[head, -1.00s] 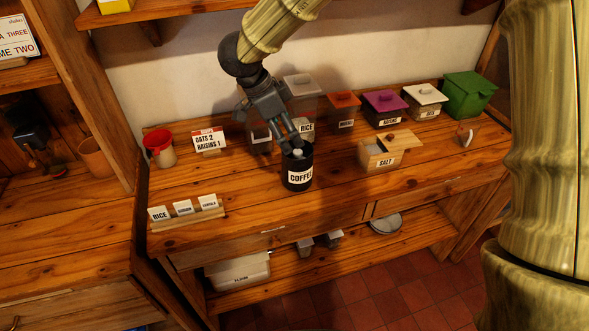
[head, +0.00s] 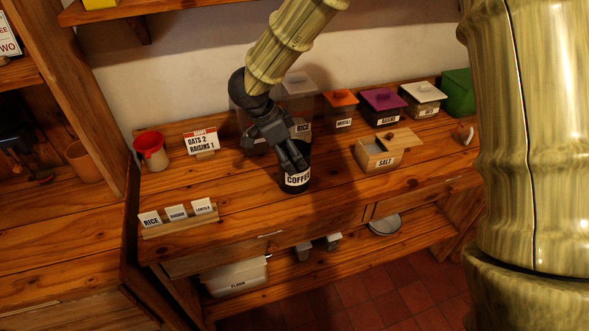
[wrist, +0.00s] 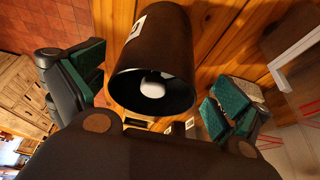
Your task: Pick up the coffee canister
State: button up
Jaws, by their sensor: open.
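The coffee canister (head: 298,182) is a black cylinder with a white COFFEE label, upright on the wooden counter. In the wrist view the canister (wrist: 158,50) is open at the top, with a white round thing inside. My gripper (head: 292,165) is at the canister in the head view and covers part of its upper side. In the wrist view my gripper (wrist: 155,90) is open, with one green-padded finger on each side of the canister and visible gaps between. The fingers are not closed on it.
A salt box (head: 374,156) with a wooden lid askew stands to the right. A clear RICE container (head: 298,100) is close behind. A label rack (head: 180,221) stands at front left, and a red-rimmed cup (head: 151,152) at back left. Counter between rack and canister is clear.

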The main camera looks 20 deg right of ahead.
jog(key=shift+p+x, duration=0.45)
jog(key=shift+x, duration=1.8)
jog(key=shift+s+a, duration=0.1)
jog(key=shift+s, duration=0.1)
jog(key=shift+c, duration=0.2)
jog(key=shift+s+a, duration=0.1)
jog(key=c, duration=1.3)
